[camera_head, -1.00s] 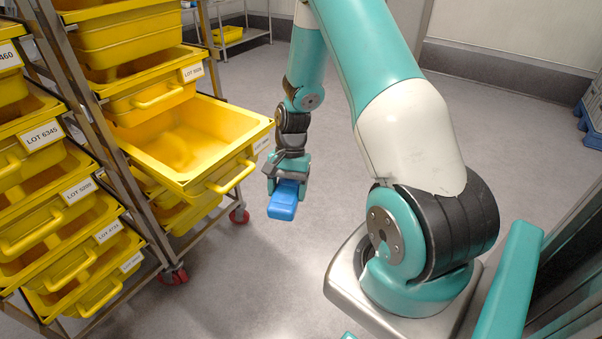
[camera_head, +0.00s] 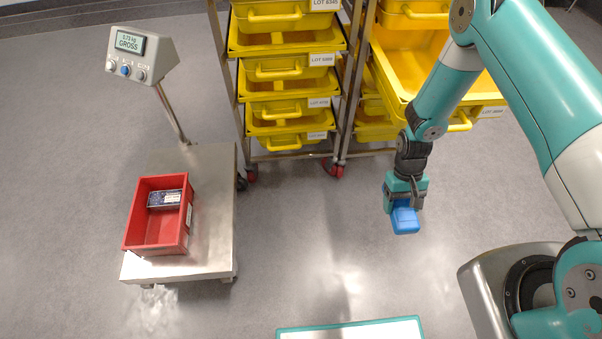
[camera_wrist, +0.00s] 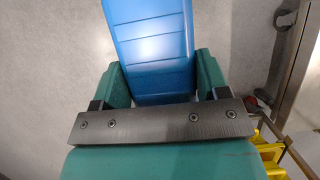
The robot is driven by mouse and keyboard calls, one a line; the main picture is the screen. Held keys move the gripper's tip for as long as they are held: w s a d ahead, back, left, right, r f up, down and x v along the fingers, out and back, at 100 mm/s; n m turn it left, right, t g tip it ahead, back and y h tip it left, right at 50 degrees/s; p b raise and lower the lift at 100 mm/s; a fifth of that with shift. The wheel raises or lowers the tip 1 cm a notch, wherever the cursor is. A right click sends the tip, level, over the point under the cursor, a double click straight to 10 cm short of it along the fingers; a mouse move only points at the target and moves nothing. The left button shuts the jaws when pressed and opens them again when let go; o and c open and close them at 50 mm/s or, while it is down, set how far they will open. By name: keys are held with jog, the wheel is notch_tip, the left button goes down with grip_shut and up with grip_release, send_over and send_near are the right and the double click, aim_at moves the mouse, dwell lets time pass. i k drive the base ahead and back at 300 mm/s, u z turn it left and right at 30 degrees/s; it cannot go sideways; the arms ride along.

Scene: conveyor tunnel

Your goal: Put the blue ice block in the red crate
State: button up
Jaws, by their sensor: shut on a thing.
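My gripper (camera_head: 405,200) is shut on the blue ice block (camera_head: 405,222) and holds it in the air above the floor, in front of the racks. In the wrist view the blue ice block (camera_wrist: 150,40) sits between the two green fingers of my gripper (camera_wrist: 160,82) and sticks out past them. The red crate (camera_head: 190,232) stands on a metal scale platform at the left of the head view, well apart from my gripper. A small dark box with a pale label (camera_head: 165,198) lies inside the crate, toward its far side.
The scale platform (camera_head: 215,215) carries a post with a display (camera_head: 130,42) behind the crate. Racks of yellow bins (camera_head: 290,73) stand at the back; one bin (camera_head: 405,75) is pulled out near my arm. Clear floor lies between the platform and my gripper.

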aim_at(167, 240)
jog(key=u, duration=3.15)
jog(key=i, duration=2.65)
jog(key=z, duration=2.6)
jog(key=i, duration=0.55)
